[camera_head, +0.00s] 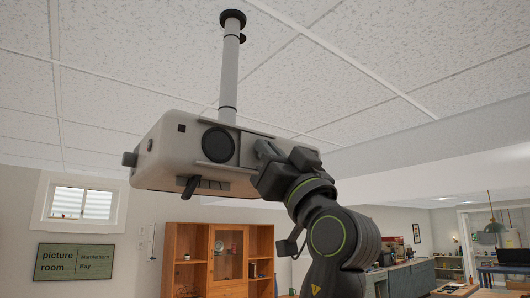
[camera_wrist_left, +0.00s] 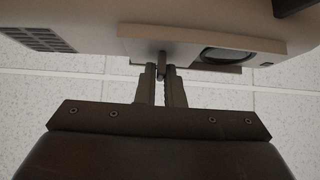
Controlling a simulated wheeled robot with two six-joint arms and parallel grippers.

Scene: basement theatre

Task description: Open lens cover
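A beige projector (camera_head: 165,153) hangs under the ceiling. Its dark round lens (camera_head: 218,145) shows in the head view, and part of it shows in the wrist view (camera_wrist_left: 228,54). The flat lens cover (camera_head: 246,151) sits to the right of the lens in the head view, partly hidden by my gripper. A small dark knob (camera_wrist_left: 162,57) stands out from it in the wrist view. My left gripper (camera_head: 263,152) is raised to the projector front. Its fingers (camera_wrist_left: 162,74) are close together on both sides of the knob and appear shut on it. My right gripper is not in view.
A pole (camera_head: 229,75) holds the projector to the tiled ceiling. A dark lever (camera_head: 190,188) sticks out below the body, and a knob (camera_head: 130,159) at its left end. A wooden cabinet (camera_head: 200,240) stands far below. Air left of the projector is clear.

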